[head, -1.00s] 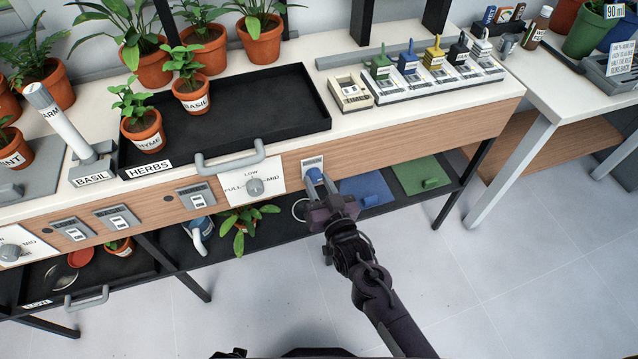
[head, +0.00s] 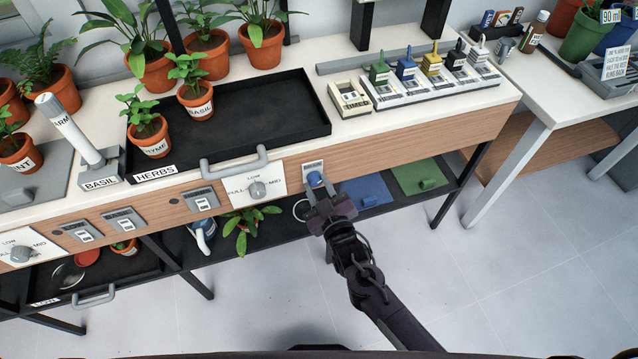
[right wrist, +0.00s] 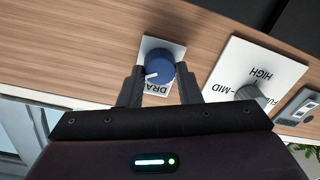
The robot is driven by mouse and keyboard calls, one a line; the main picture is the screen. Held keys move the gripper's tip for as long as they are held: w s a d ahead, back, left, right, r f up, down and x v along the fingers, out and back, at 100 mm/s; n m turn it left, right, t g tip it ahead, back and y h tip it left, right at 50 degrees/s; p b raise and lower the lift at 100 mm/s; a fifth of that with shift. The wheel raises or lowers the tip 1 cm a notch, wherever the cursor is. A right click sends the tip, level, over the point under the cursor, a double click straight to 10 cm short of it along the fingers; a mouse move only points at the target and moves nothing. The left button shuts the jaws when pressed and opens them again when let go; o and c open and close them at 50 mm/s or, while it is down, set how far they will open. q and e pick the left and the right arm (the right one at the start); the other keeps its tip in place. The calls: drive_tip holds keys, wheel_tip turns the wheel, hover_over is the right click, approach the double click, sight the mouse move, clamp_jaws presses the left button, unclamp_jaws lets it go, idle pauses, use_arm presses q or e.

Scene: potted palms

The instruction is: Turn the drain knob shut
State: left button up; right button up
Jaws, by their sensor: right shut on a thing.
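The drain knob (head: 314,179) is a round blue knob on a white plate in the wooden front of the bench. In the right wrist view the drain knob (right wrist: 161,66) has a white pointer mark towards its lower left. The plate's lettering reads "DRA" and is partly hidden. My right gripper (head: 317,190) is at the knob, with one finger on each side of it. The right wrist view shows the fingers of my right gripper (right wrist: 160,82) shut on the knob. My left gripper is not in view.
A white plate with a grey dial (head: 257,189) sits left of the knob. A grey handle (head: 232,163) juts out above it from the black herbs tray (head: 290,120). A low shelf below holds a blue panel (head: 367,192) and a green panel (head: 420,176). The floor in front is clear.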

drive_tip(key=n+p, duration=0.1)
drive_tip(key=n, duration=0.2)
drive_tip(key=shift+r+n, duration=0.1)
drive_tip(key=shift+n, duration=0.3)
drive_tip(key=n+p, duration=0.1)
drive_tip(key=n, duration=0.2)
drive_tip(key=shift+a, duration=0.15)
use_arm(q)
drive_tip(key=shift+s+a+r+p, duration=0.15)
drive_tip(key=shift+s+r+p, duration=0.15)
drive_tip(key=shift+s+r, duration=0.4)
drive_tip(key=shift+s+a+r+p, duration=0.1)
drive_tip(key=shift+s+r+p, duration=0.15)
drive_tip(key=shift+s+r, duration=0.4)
use_arm(e)
drive_tip(key=shift+n+h, duration=0.3)
drive_tip(key=shift+n, duration=1.7)
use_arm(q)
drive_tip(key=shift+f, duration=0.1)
use_arm(e)
drive_tip(key=shift+f, duration=0.2)
drive_tip(key=o, duration=1)
